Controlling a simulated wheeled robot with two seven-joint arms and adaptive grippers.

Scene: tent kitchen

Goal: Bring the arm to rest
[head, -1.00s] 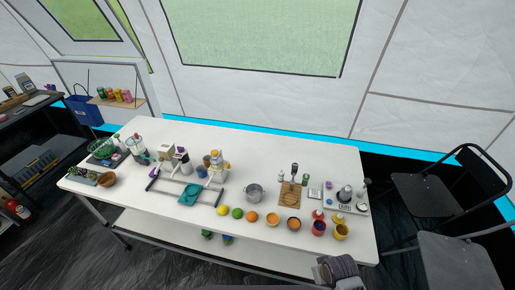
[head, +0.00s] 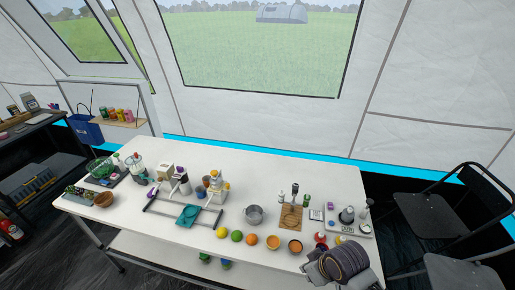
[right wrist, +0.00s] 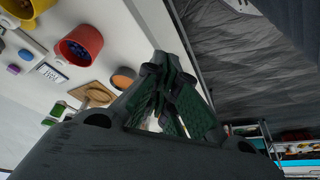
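My right arm (head: 340,264) shows in the head view at the lower right, over the front right corner of the white table (head: 140,228). Its gripper is hidden in that view. In the right wrist view my right gripper (right wrist: 163,68) has its two fingers converging so that the tips meet, with nothing seen between them. It is off the table's front edge, beside the red cup (right wrist: 80,48) and a yellow cup (right wrist: 25,8). My left arm and left gripper are in neither view.
Fruit, including a lemon (head: 221,232), a metal pot (head: 254,214), a teal tray (head: 189,214), a wooden board (head: 291,217) and a scale stand on the table. Dark chairs (head: 437,215) are at the right. A black shelf (head: 30,170) is at the left. The floor in front is clear.

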